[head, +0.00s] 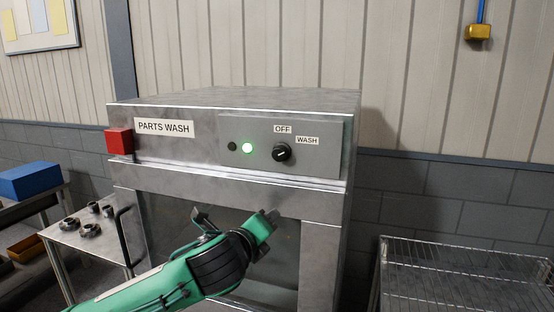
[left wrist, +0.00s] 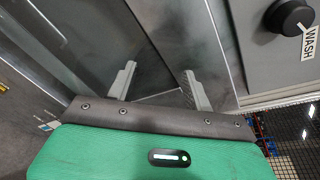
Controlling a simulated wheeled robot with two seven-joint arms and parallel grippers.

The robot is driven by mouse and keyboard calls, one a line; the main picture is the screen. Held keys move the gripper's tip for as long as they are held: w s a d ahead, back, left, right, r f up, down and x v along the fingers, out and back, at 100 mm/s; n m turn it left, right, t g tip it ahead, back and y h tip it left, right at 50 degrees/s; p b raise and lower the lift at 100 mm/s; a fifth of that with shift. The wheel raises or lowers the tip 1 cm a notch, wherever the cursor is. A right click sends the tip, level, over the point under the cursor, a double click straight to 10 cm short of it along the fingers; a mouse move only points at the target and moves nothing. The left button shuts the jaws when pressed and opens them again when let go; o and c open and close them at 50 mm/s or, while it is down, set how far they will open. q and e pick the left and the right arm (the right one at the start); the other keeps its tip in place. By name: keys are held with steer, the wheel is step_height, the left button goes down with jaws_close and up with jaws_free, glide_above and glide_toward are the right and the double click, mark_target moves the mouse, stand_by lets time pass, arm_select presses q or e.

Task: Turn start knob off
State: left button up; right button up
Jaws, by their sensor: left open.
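The black start knob (head: 281,152) is on the grey control panel of the parts washer, below the OFF label (head: 283,129) and left of the WASH label (head: 307,140). A light mark on the knob seems to point toward WASH. A green lamp (head: 247,148) is lit beside it. The knob (left wrist: 289,16) also shows at the top right of the left wrist view. My left gripper (head: 236,217) is below the panel, in front of the washer's front, apart from the knob. Its two fingers (left wrist: 158,87) are spread with nothing between them. My right gripper is not seen.
A red box (head: 119,141) sits on the washer's left corner. A side table (head: 75,232) with several dark metal parts stands at left, near a dark vertical handle (head: 122,238). A wire rack (head: 460,270) stands at right. The space before the panel is clear.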

mark_target(278, 156)
arm_select(q)
steer(key=s+r+m+t+p, duration=0.1)
steer(key=s+r+m, duration=0.4)
steer(key=r, duration=0.2)
steer(key=s+r+m+t, duration=0.2)
steer(key=s+r+m, duration=0.25)
steer(key=r, duration=0.35)
steer(key=shift+h, duration=0.3)
steer(key=p+x, duration=0.1)
steer(key=x, duration=0.3)
steer(key=p+x, duration=0.2)
steer(key=x, duration=0.1)
steer(key=a+f+p+x, duration=0.1)
steer(key=p+x, duration=0.1)
steer(key=x, duration=0.2)
steer(key=shift+w+d, duration=0.2)
steer(key=shift+w, duration=0.3)
steer(key=shift+w+d+f, duration=0.1)
steer(key=shift+w+d, duration=0.1)
steer(key=shift+w, duration=0.4)
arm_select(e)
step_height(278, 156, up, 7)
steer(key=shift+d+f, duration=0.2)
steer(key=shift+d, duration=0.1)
arm_select(q)
steer(key=c, duration=1)
steer(key=shift+o, duration=0.2)
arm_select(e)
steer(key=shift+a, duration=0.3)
